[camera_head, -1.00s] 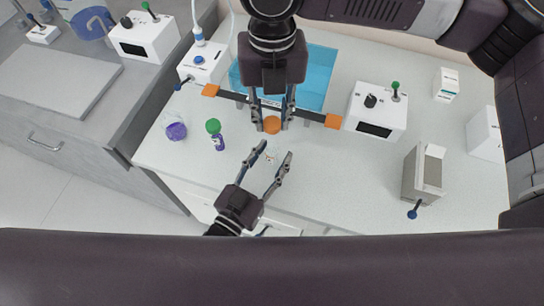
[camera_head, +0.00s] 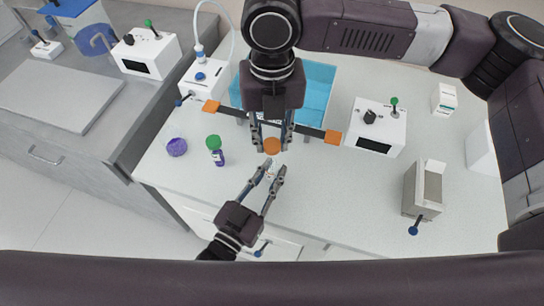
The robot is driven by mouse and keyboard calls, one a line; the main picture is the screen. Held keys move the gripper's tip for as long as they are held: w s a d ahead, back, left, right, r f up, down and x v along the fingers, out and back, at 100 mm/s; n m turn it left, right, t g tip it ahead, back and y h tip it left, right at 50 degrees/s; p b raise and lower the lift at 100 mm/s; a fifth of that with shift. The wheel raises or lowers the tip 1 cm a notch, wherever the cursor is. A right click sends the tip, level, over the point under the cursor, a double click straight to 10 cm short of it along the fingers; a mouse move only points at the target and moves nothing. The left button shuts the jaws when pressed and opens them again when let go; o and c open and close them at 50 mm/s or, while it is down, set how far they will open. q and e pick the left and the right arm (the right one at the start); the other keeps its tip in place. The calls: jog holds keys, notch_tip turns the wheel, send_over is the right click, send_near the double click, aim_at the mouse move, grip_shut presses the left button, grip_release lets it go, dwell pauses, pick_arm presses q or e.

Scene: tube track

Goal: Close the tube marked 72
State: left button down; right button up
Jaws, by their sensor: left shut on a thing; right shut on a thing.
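A small pale tube (camera_head: 274,171) is between the fingertips of my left gripper (camera_head: 274,167), low over the front of the white table; its marking is too small to read. My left gripper is shut on it. An orange cap (camera_head: 272,146) is between the fingertips of my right gripper (camera_head: 272,142), which points down from above and is shut on it. The cap appears just behind the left fingertips; I cannot tell whether it touches the tube. A green-capped tube with a purple label (camera_head: 216,155) stands to the left.
A dark bar with orange ends (camera_head: 333,137) crosses in front of a blue tray (camera_head: 318,82). A clear cup with purple contents (camera_head: 176,147) is at left. White devices (camera_head: 376,127) (camera_head: 204,79) flank the tray. A grey device (camera_head: 423,190) stands right. The table's front right is clear.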

aim_at(272, 161)
jog(key=shift+f, duration=1.65)
jog(key=shift+f, duration=0.1)
jog(key=shift+f, duration=0.8)
jog(key=shift+f, duration=0.6)
